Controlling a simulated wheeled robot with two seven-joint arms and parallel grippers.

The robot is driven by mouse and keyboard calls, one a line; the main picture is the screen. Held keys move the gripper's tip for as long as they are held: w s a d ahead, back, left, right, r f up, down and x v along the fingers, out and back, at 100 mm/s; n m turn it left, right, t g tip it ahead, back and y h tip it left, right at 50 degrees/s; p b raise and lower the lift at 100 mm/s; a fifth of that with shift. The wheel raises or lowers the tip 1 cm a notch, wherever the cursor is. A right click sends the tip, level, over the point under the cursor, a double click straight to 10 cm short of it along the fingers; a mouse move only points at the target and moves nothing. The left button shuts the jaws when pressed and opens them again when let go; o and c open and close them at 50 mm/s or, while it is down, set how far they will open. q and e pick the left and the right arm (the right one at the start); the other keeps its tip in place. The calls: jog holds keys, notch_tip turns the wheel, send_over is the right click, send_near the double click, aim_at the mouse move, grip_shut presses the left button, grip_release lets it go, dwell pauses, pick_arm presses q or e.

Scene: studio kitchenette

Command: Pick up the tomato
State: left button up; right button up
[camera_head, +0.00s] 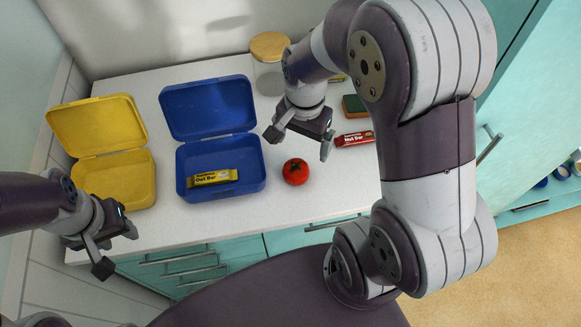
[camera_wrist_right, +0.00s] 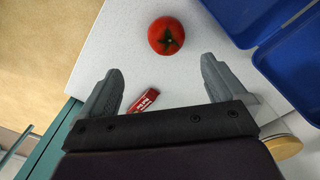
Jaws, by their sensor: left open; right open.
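The red tomato (camera_head: 296,171) with a green stem sits on the white counter, to the right of the blue lunch box. It also shows in the right wrist view (camera_wrist_right: 166,36), ahead of the fingertips and between their lines. My right gripper (camera_head: 298,147) is open and empty above the counter, just behind the tomato and apart from it; its two fingers also show in the right wrist view (camera_wrist_right: 158,76). My left gripper (camera_head: 119,250) is open and empty at the lower left, in front of the counter's front edge and far from the tomato.
An open blue lunch box (camera_head: 255,178) holds a yellow bar (camera_head: 212,177). An open yellow lunch box (camera_head: 128,184) stands at the left. A red bar (camera_head: 354,139), a sponge (camera_head: 353,106) and a lidded jar (camera_head: 268,76) are near my right arm. Counter in front of the tomato is clear.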

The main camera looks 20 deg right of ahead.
aim_at(296, 166)
jog(key=shift+s+d+f, duration=0.15)
jog(key=shift+s+f, duration=0.05)
jog(key=shift+f, duration=0.4)
jog(key=shift+s+d+f, duration=0.15)
jog(key=shift+f, duration=0.45)
jog(key=f, duration=0.1)
jog(key=w+a+f, duration=0.1)
jog(key=f, duration=0.1)
jog(key=shift+w+a+f, duration=0.4)
jog(key=f, duration=0.2)
jog(key=f+p, duration=0.1)
jog(key=f, duration=0.1)
jog(key=shift+s+d+f, duration=0.1)
jog(key=shift+s+d, duration=0.1)
jog(key=shift+s, duration=0.15)
jog(key=shift+f, duration=0.25)
jog(key=shift+w+a, duration=0.2)
jog(key=shift+w, duration=0.05)
jog(key=c, duration=0.4)
pick_arm(q)
jog(key=shift+w+a+r, duration=0.2)
jog(key=shift+w+r, duration=0.05)
jog(key=shift+r, duration=0.1)
pick_arm(e)
jog(key=shift+d, duration=0.1)
jog(key=c, duration=0.8)
